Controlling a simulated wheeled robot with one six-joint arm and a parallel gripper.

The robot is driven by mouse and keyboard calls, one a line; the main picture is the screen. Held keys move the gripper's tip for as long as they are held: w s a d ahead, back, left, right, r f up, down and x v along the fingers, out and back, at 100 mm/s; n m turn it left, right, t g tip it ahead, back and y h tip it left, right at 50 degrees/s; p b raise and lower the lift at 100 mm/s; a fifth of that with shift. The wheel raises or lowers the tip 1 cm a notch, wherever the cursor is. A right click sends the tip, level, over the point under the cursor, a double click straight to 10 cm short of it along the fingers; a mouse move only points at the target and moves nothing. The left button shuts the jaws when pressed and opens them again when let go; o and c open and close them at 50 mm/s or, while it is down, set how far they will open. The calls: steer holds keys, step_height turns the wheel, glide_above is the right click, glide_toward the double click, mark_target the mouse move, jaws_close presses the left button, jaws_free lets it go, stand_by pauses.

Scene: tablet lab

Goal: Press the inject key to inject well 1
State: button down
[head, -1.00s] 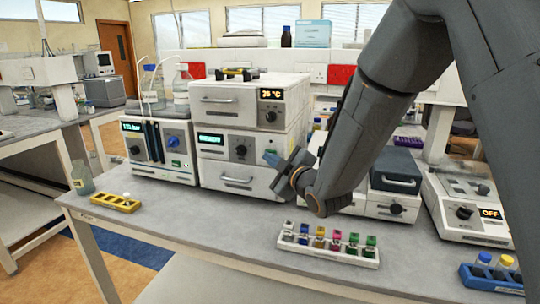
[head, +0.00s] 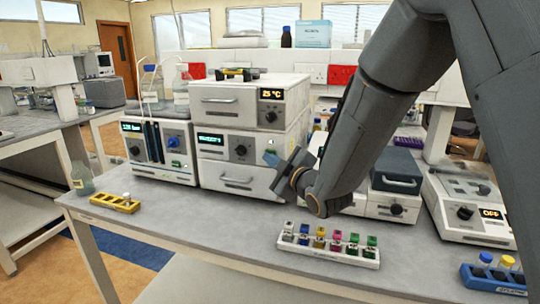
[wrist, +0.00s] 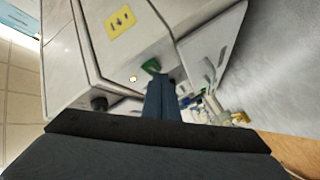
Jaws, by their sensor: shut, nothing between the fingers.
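The stacked white instrument (head: 215,172) stands on the bench left of centre, with a lit display (head: 210,139) and a dark knob on its middle unit. My gripper (head: 271,158) is shut and empty, close in front of the instrument. In the wrist view its fingertips (wrist: 160,78) lie right at the green key. I cannot tell whether they touch it. No well number is readable.
A white rack (head: 328,251) of coloured vials lies in front of my gripper. A yellow rack (head: 115,203) is at left, a blue rack (head: 493,279) at right. A pump unit (head: 158,150) stands left of the instrument. The front of the bench is largely clear.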

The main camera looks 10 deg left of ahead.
steer(key=shift+s, duration=0.45)
steer(key=shift+s+a, duration=0.15)
steer(key=shift+s, duration=1.1)
steer(key=shift+s+a, duration=0.1)
steer(key=shift+s, duration=1.15)
